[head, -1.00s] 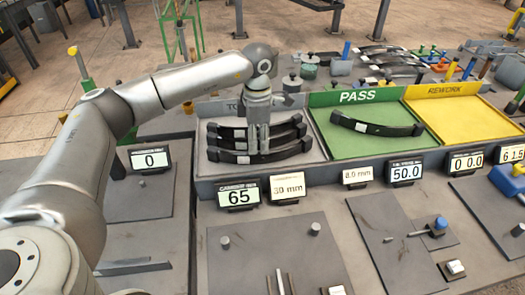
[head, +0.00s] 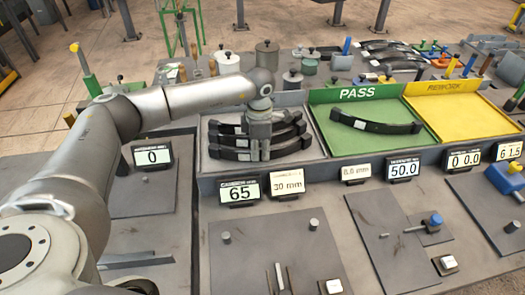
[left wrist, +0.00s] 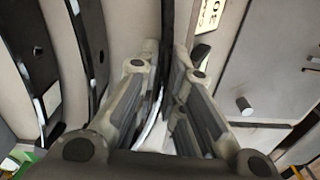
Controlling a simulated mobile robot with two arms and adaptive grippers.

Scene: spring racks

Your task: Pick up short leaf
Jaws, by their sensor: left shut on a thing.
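Several dark curved leaves lie side by side in the grey tray (head: 313,150) left of the PASS tray in the head view. My left gripper (head: 258,156) points down into this tray, at the front leaf (head: 228,155). In the left wrist view my left gripper (left wrist: 165,75) has its fingers on both sides of this dark leaf (left wrist: 167,35), shut on it. Two other leaves (left wrist: 93,45) lie to its left there. The gripper hides the middle of the leaves in the head view. My right gripper is not in view.
One leaf (head: 375,124) lies in the green PASS tray (head: 345,145). The yellow REWORK tray (head: 460,115) is empty. Small displays, including one reading 65 (head: 238,191), stand along the trays' front edge. Canisters (head: 268,55) and more leaves crowd the table behind.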

